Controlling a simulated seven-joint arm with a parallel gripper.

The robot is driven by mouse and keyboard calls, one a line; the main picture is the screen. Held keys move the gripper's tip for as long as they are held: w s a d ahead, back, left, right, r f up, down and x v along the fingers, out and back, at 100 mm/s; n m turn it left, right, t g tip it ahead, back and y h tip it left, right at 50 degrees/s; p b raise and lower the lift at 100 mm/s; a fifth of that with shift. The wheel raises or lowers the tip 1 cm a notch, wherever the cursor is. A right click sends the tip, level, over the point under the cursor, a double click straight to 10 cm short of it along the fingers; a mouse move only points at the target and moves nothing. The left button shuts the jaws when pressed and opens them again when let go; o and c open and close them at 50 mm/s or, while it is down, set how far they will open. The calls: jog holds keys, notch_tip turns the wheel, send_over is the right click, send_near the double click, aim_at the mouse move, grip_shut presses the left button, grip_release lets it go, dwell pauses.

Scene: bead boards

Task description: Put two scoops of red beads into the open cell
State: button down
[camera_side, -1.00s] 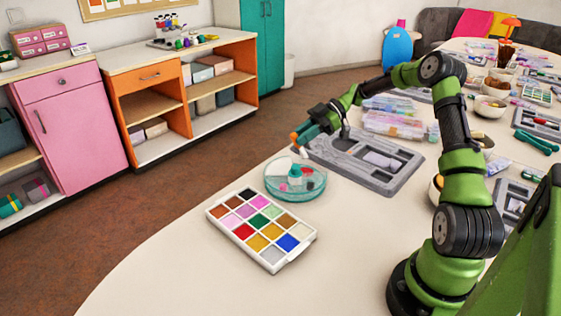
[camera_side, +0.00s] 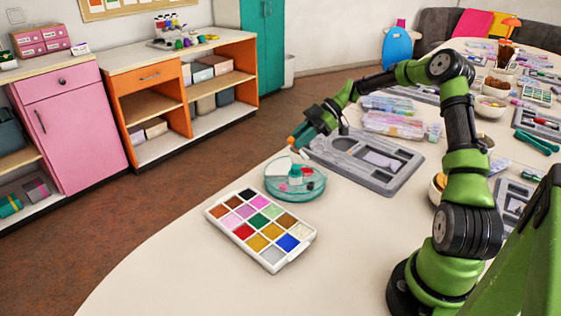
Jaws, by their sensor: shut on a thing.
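The white bead tray (camera_side: 208,217) lies on the table with beads of many colours in square cells. Its red cell (camera_side: 243,231) is in the front left part. My gripper (camera_side: 308,132) is above the table, behind the round dish, left of the grey board. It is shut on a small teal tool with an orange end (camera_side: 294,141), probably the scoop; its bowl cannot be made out. The grey board (camera_side: 390,185) has several recesses, one holding a pale piece (camera_side: 381,160). Which cell is the open one cannot be told.
A round clear teal dish (camera_side: 285,196) with small items stands between the tray and my gripper. Clear boxes (camera_side: 393,125) lie behind the board. Bowls and tools crowd the table's right side. The front left of the table is clear.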

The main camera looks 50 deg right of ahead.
jog(key=a+h, duration=0.1)
jog(key=a+f+g+h, duration=0.1)
jog(key=h, duration=0.1)
jog(key=w+f+g+h, duration=0.1)
jog(key=shift+w+a+h, duration=0.1)
jog(key=shift+a+h, duration=0.2)
jog(key=shift+a, duration=0.1)
jog(key=a+h, duration=0.1)
jog(key=f+g+h, duration=0.1)
jog(key=h, duration=0.1)
jog(key=shift+w+a+f, duration=0.3)
jog(key=shift+w+a, duration=0.05)
jog(key=shift+w, duration=0.05)
jog(key=shift+r+g+h, duration=0.6)
jog(key=shift+r+h, duration=0.2)
jog(key=shift+r, duration=0.1)
jog(key=shift+a, duration=0.1)
